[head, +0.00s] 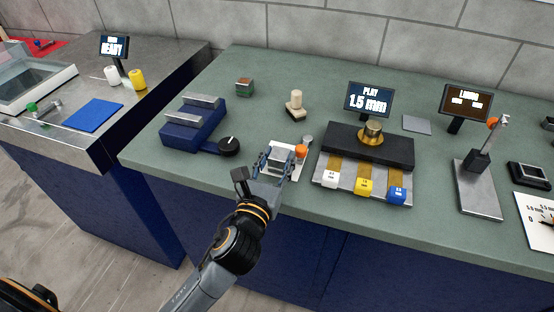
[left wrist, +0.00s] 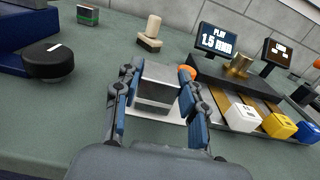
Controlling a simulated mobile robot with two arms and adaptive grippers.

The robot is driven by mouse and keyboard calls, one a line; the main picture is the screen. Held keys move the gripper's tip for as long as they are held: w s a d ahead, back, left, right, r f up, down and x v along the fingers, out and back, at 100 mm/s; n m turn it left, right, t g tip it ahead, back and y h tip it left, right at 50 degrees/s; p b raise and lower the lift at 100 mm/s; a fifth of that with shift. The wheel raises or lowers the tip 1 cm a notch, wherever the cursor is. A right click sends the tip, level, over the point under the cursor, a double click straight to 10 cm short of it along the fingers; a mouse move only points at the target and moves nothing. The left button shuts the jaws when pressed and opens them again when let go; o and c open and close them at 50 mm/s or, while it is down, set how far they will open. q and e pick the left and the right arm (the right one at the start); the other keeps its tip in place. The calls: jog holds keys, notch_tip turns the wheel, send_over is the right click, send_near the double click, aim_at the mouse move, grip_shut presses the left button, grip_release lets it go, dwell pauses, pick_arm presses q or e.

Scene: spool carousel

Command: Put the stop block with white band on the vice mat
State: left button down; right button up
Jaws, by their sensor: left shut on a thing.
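My left gripper (head: 278,159) is shut on a silver-grey block (left wrist: 158,84), which shows between its blue-padded fingers in the left wrist view (left wrist: 158,100). The block is over a white plate (left wrist: 150,111); I cannot tell whether it touches it. No white band can be made out on the block, partly hidden by the fingers. A blue vice (head: 190,130) with two grey jaws is at the left. I cannot tell which surface is the vice mat.
An orange knob (head: 301,151) is close beside my left gripper. A black stand with a brass piece (head: 372,133) and several coloured tabs is to the right. A black dial (head: 229,147) is left.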

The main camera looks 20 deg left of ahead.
pick_arm(q)
jog(key=c, duration=1.2)
grip_release()
jog(key=shift+f, duration=0.2)
jog(key=o, duration=0.4)
jog(key=shift+o, duration=0.2)
jog(key=shift+r, duration=0.1)
jog(key=shift+s+r, duration=0.1)
jog(key=shift+s, duration=0.05)
jog(key=s+b, duration=0.2)
jog(key=s, duration=0.9)
jog(key=shift+s+a, duration=0.2)
jog(key=shift+s, duration=0.2)
